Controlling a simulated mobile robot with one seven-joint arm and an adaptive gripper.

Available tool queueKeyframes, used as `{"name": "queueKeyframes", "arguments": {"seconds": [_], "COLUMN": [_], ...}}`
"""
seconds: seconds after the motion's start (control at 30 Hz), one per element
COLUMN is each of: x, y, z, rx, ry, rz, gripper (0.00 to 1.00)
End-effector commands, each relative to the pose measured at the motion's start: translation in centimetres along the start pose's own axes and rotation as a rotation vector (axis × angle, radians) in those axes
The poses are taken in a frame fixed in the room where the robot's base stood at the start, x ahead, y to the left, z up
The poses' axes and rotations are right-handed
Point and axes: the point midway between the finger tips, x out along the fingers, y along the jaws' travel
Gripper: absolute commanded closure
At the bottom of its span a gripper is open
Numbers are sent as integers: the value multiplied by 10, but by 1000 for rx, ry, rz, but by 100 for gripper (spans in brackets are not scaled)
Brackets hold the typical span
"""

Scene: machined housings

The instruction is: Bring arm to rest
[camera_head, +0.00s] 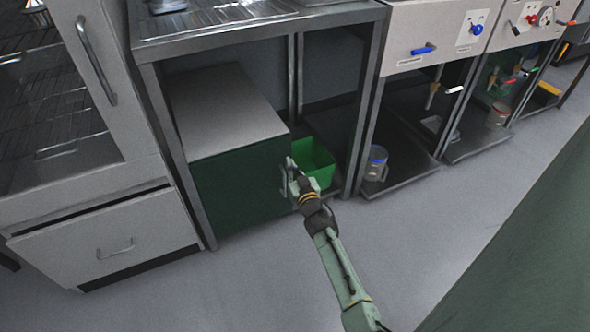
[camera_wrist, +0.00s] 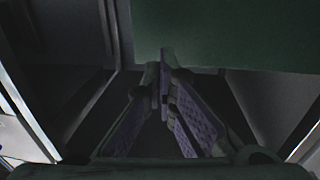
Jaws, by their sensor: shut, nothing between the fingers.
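My arm (camera_head: 338,262) reaches up and away from the bottom of the head view. My gripper (camera_head: 292,168) is at the right edge of the dark green front of a low grey-topped cabinet (camera_head: 238,188). In the wrist view the purple-padded fingers of my gripper (camera_wrist: 163,80) are shut and come together with nothing between them. A green surface (camera_wrist: 220,35) lies just beyond the fingertips. A pale, handle-like shape shows beside my gripper in the head view. I cannot tell whether the fingers touch the cabinet.
A bright green bin (camera_head: 318,160) stands behind and right of my gripper. The steel frame (camera_head: 358,120) of the bench surrounds the cabinet. A clear container (camera_head: 376,165) sits on a low shelf to the right. A drawer unit (camera_head: 105,240) stands left. Grey floor (camera_head: 440,220) is open in front.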

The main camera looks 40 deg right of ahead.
Motion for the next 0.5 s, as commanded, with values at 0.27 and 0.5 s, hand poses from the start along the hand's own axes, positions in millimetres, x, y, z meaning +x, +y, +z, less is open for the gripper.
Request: {"name": "queueKeyframes", "arguments": {"seconds": [0.27, 0.5], "x": [-32, -38], "y": [0, -2], "z": [0, 1], "rx": [1, 1], "ry": [0, 0], "rz": [1, -1], "gripper": [100, 100]}}
